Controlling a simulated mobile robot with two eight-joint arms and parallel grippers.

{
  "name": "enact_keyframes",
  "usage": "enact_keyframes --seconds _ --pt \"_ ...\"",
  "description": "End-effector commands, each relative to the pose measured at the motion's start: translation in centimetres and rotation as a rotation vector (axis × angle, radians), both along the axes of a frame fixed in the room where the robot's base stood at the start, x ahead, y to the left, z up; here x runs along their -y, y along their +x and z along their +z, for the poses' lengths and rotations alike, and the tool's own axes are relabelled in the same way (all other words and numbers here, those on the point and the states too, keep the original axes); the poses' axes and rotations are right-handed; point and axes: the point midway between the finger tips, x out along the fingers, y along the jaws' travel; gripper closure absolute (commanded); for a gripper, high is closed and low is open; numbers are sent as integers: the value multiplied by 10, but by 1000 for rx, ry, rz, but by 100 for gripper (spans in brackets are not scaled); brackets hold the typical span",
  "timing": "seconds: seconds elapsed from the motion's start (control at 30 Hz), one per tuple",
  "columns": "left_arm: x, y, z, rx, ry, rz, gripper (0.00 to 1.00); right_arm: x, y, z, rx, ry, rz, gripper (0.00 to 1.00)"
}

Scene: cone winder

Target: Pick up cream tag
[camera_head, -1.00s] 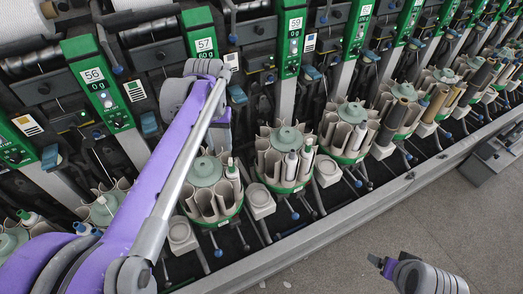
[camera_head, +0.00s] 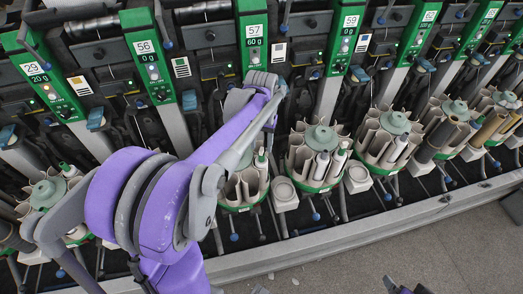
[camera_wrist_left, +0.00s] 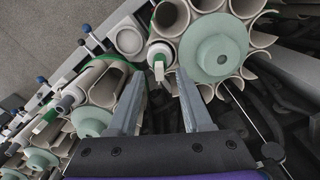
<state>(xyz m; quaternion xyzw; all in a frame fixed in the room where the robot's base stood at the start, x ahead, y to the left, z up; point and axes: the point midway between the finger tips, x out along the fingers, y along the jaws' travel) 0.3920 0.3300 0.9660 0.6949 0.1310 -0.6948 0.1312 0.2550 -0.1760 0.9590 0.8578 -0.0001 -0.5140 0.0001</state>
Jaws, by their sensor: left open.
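My left gripper (camera_wrist_left: 158,74) is open in the left wrist view, its two grey fingers apart. A small pale upright piece with a green end (camera_wrist_left: 159,69) shows between and just beyond the fingertips, in front of a pale bobbin; I see no grip on it. I cannot tell for sure whether it is the cream tag. In the head view my left arm reaches over the bobbin magazine (camera_head: 241,206) below panel 57, and its jaws are hidden. Cream labels (camera_head: 181,66) also show on the machine front. A dark bit of my right arm (camera_head: 397,288) shows at the bottom edge.
Round magazines of grey tubes with pale green hubs (camera_head: 319,137) stand in a row along the machine. Small round-topped blocks (camera_head: 284,193) and blue-knobbed levers (camera_head: 316,216) sit close between them.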

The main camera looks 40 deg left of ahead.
Motion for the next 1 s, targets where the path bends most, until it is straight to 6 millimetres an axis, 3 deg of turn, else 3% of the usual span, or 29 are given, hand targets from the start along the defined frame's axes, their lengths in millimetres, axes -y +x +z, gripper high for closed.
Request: enact_keyframes --seconds 0.1,0.33,0.63,1.0 --pt "0 0 -11 0 0 0 50 0 0 -1 -1 0 0 12" --pt "0 0 -13 0 0 0 50 0 0 -1 -1 0 0 12" --pt "0 0 -12 0 0 0 100 0 0 -1 -1 0 0 12" --pt "0 0 -12 0 0 0 100 0 0 -1 -1 0 0 12"
